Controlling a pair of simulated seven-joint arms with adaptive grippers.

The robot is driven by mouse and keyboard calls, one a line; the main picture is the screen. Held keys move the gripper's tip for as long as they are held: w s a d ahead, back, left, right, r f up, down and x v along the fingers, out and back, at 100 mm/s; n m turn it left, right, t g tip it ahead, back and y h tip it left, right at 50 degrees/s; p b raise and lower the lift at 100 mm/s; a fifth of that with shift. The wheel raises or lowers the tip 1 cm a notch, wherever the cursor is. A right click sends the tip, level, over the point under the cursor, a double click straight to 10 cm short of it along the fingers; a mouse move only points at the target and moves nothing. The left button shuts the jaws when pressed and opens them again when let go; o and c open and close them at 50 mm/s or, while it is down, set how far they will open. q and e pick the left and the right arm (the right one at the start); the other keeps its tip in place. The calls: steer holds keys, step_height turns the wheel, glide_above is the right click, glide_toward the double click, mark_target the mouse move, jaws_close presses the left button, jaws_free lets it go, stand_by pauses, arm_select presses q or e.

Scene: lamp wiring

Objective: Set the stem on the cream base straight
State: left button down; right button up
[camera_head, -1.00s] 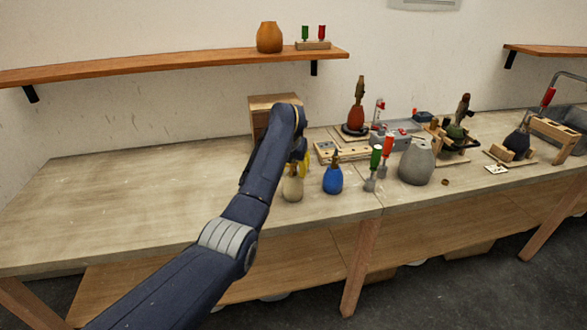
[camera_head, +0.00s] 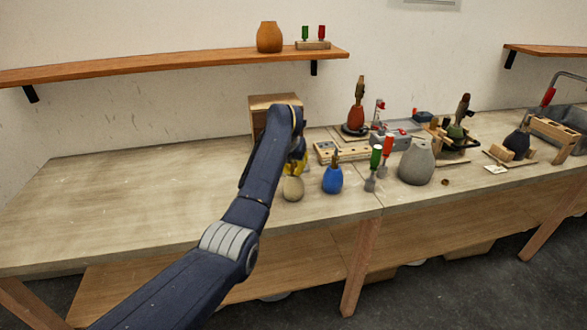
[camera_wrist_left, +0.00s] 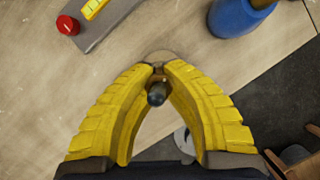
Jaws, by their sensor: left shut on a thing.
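The cream base (camera_head: 293,189) stands near the front edge of the bench, left of the blue base (camera_head: 332,180). My left gripper (camera_head: 297,166), with yellow fingers, is just above it and partly behind its top. In the left wrist view my fingertips (camera_wrist_left: 158,76) are closed around the stem (camera_wrist_left: 157,94), a dark round-ended piece with a brownish part at the tips. A pale rim of the cream base (camera_wrist_left: 161,56) shows just beyond the fingertips. Whether the stem is seated in it, and how it tilts, I cannot tell. My right gripper is out of view.
The blue base also shows in the left wrist view (camera_wrist_left: 236,18). Green and red-handled tools (camera_head: 380,163) and a large grey vase (camera_head: 416,163) stand to the right. A wooden box (camera_head: 268,112) is behind my arm. The bench's left side is clear.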

arm_select(q)
steer(key=shift+a+h, duration=0.2)
steer(key=shift+h, duration=0.2)
steer(key=c, duration=1.3)
jaws_free()
steer(key=v, duration=1.2)
steer(key=shift+s+a, duration=0.1)
steer(key=shift+o, duration=0.2)
